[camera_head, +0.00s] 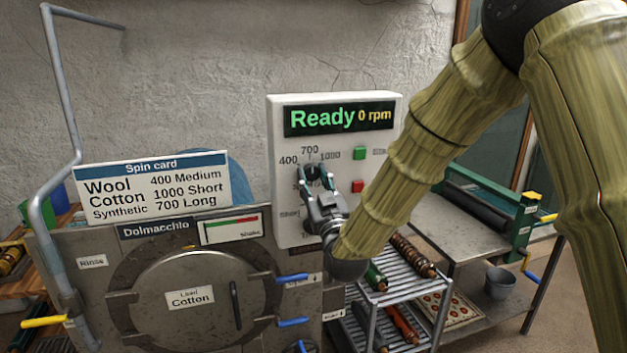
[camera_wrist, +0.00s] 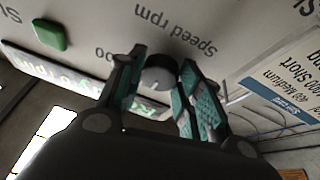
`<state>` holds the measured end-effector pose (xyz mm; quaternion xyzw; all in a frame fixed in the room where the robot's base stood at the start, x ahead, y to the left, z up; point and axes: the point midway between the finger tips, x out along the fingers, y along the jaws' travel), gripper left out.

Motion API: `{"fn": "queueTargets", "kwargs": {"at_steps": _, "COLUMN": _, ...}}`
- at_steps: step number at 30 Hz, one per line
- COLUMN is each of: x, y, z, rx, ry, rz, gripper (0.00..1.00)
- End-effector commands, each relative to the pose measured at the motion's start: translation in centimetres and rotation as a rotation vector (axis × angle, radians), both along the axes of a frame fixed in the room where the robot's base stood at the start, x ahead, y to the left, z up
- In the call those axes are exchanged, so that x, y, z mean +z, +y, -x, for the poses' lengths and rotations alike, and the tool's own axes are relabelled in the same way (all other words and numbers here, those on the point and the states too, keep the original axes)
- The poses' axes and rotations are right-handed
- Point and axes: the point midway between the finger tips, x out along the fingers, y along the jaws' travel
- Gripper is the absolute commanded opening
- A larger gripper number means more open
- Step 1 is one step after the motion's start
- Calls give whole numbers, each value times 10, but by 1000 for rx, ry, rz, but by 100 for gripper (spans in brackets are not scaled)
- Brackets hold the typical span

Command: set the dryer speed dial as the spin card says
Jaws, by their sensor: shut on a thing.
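The white control panel (camera_head: 335,146) has a screen (camera_head: 340,118) reading "Ready 0 rpm". Its speed dial is marked 400, 700 and 1000. In the wrist view the round grey dial (camera_wrist: 159,76) sits between my two teal-padded fingers. My gripper (camera_head: 314,178) is shut on the dial and hides most of it in the head view. I cannot tell which mark it points to. The spin card (camera_head: 152,188) reads Wool 400 Medium, Cotton 1000 Short, Synthetic 700 Long. The card also shows upside down in the wrist view (camera_wrist: 285,85). The dryer door's load label (camera_head: 190,297) reads Cotton.
A green button (camera_head: 359,153) and a red button (camera_head: 358,186) are right of the dial. Blue-handled levers (camera_head: 292,278) stick out below the panel. A metal rack (camera_head: 395,278) of rollers and a bench (camera_head: 430,225) stand right, beneath my arm.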

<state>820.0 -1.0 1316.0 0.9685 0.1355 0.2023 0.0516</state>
Motion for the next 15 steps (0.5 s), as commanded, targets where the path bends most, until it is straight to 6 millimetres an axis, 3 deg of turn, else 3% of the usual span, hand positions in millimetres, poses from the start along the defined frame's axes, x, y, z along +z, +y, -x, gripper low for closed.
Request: {"fn": "queueTargets", "kwargs": {"at_steps": 15, "x": -5, "y": 1, "z": 1, "rx": 0, "ry": 49, "rz": -157, "gripper": 12}}
